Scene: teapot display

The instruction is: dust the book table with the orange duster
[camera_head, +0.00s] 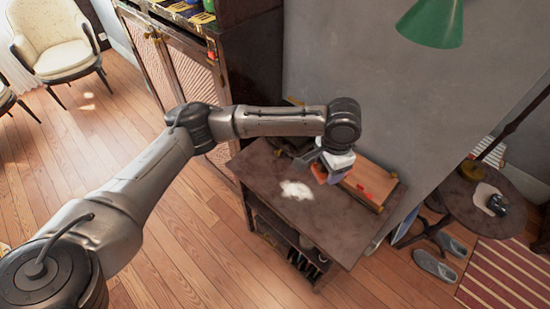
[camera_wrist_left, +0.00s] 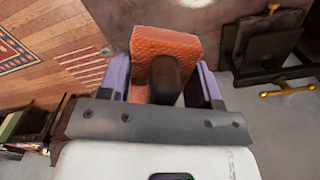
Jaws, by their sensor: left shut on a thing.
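The book table (camera_head: 325,225) is a dark brown cabinet with a flat top and open shelves below. A white dusty patch (camera_head: 297,190) lies on its top, left of my left gripper (camera_head: 330,166). In the left wrist view, my left gripper (camera_wrist_left: 165,75) is shut on the orange duster (camera_wrist_left: 165,40), with purple-sided fingers on both sides of its dark handle. In the head view only a small part of the duster (camera_head: 318,174) shows beneath the gripper, low over the tabletop. I cannot tell whether it touches the top. My right gripper is not in view.
A wooden board-like object (camera_head: 372,178) with red marks lies on the right part of the tabletop. A tall cabinet (camera_head: 180,60) stands behind left and a grey wall (camera_head: 350,60) behind. A round side table (camera_head: 465,205) is at right. A green lamp (camera_head: 435,22) hangs above.

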